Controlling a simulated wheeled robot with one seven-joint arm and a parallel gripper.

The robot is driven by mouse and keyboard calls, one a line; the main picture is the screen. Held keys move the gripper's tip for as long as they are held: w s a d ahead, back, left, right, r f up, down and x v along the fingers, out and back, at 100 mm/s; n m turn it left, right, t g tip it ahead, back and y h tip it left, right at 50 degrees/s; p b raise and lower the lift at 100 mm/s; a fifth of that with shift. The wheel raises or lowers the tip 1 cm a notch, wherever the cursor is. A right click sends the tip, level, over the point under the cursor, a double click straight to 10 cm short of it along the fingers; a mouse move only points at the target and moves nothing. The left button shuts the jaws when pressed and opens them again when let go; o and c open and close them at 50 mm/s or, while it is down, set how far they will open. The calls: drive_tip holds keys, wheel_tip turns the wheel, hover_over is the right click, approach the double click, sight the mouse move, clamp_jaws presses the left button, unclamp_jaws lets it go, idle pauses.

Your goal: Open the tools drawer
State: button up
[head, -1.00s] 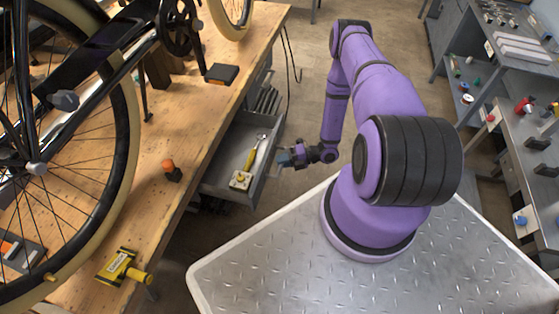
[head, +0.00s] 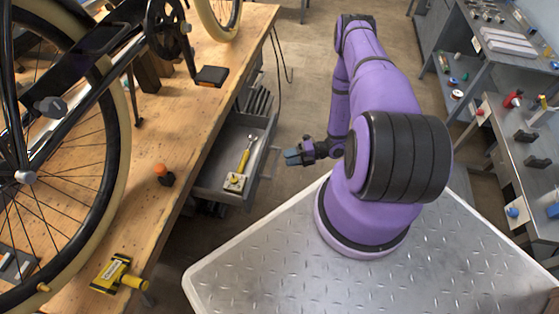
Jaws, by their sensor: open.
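The grey metal drawer (head: 213,170) under the wooden workbench is pulled out towards the right in the head view. Inside it lie a yellow-handled wrench (head: 246,152) and a small pale block-like item (head: 235,182) with yellow on it. My gripper (head: 291,157) hangs in the air just right of the drawer's front, apart from it and empty. Its jaws are open, though the fingers look small at this distance.
The wooden workbench (head: 165,120) carries a bicycle wheel and frame, a black box (head: 211,76), an orange-topped item (head: 164,174) and a yellow-black tool (head: 112,273). More shelves with black items sit behind the drawer. Grey benches stand at the right; floor between is clear.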

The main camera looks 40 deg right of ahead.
drive_tip(key=shift+v, duration=2.5)
